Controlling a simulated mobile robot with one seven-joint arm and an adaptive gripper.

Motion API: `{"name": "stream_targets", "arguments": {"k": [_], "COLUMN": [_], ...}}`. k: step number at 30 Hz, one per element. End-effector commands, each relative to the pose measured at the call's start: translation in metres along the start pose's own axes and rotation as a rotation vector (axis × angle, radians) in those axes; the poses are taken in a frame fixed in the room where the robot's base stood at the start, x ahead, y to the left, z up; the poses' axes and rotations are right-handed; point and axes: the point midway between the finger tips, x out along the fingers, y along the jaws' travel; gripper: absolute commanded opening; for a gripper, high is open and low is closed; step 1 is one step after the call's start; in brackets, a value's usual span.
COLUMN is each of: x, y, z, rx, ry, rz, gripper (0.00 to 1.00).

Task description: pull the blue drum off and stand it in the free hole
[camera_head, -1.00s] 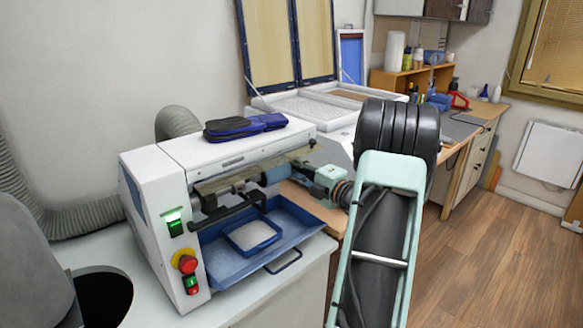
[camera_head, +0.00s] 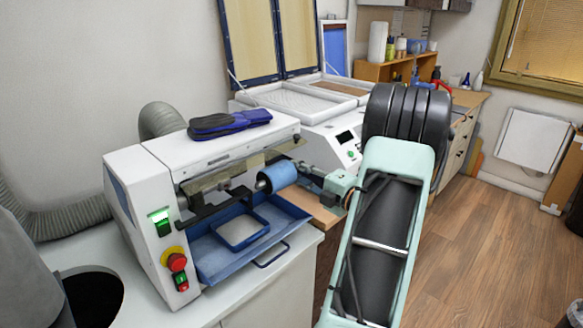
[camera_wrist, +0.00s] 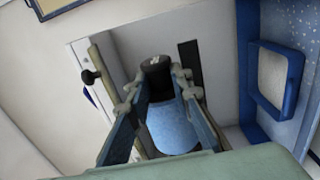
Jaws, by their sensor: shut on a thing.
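The blue drum (camera_head: 281,175) lies on its side at the right end of the white machine, level with its roller. Its dark left end shows. My gripper (camera_head: 300,169) reaches in from the right and is shut on the drum. In the wrist view, the blue drum (camera_wrist: 174,128) sits between the two fingers of my gripper (camera_wrist: 160,92), with a dark round part beyond it. I cannot tell whether the drum is fully clear of the machine's shaft. No free hole for the drum can be made out.
The white machine (camera_head: 135,200) has a blue tray (camera_head: 215,262) under the roller, below and left of the drum. A black round opening (camera_head: 95,300) is in the bench at lower left. A white press (camera_head: 345,150) stands behind. Open floor (camera_head: 490,240) lies right.

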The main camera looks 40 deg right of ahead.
Motion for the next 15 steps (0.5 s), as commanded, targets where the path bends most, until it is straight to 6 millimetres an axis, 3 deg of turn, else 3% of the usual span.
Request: {"name": "stream_targets", "arguments": {"k": [15], "x": [-0.042], "y": [0.002], "z": [0.000], "rx": [0.001], "ry": [-0.001], "rz": [0.001], "gripper": [0.00]}}
